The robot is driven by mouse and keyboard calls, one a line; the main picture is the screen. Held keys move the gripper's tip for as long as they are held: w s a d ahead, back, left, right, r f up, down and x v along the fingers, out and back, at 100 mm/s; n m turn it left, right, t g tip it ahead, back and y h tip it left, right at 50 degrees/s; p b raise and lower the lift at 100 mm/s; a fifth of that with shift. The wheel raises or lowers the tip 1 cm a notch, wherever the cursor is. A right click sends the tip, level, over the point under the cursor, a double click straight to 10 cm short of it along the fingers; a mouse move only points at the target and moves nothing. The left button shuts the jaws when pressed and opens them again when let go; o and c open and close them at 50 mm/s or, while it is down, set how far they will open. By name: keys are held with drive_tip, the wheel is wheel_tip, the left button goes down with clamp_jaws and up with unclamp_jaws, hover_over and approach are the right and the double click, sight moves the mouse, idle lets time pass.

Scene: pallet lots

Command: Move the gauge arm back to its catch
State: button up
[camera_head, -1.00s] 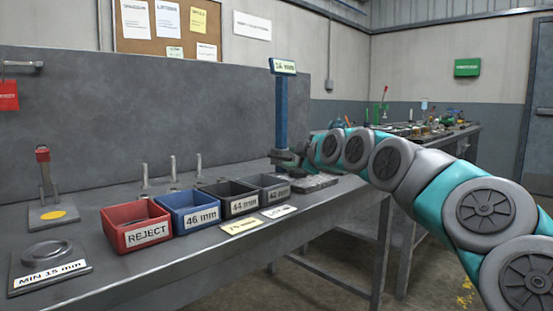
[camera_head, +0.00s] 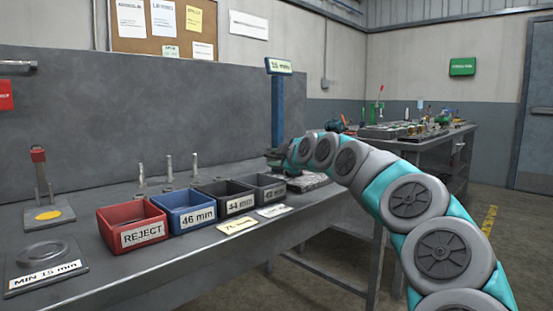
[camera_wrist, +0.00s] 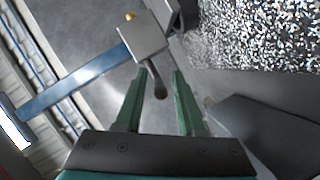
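The gauge stands on the bench with a blue post (camera_head: 278,108) and a small display (camera_head: 278,66) reading in mm; its digits are blurred. In the wrist view the post (camera_wrist: 75,82) runs into a grey block (camera_wrist: 143,43), which seems to be the gauge arm. A dark rounded handle (camera_wrist: 160,91) sticks out of the block. My gripper (camera_wrist: 160,72) is open. Its green fingers stand on both sides of the handle, with gaps visible. In the head view my gripper (camera_head: 275,160) is at the post's lower part, small and partly hidden. I cannot make out the catch.
A red REJECT bin (camera_head: 133,220), a blue 46 mm bin (camera_head: 186,213) and two dark bins stand left of the gauge. A speckled plate (camera_head: 309,182) lies beside it, also in the wrist view (camera_wrist: 255,35). A red-topped stand (camera_head: 42,185) is far left.

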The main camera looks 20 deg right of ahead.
clamp_jaws()
idle(1.2)
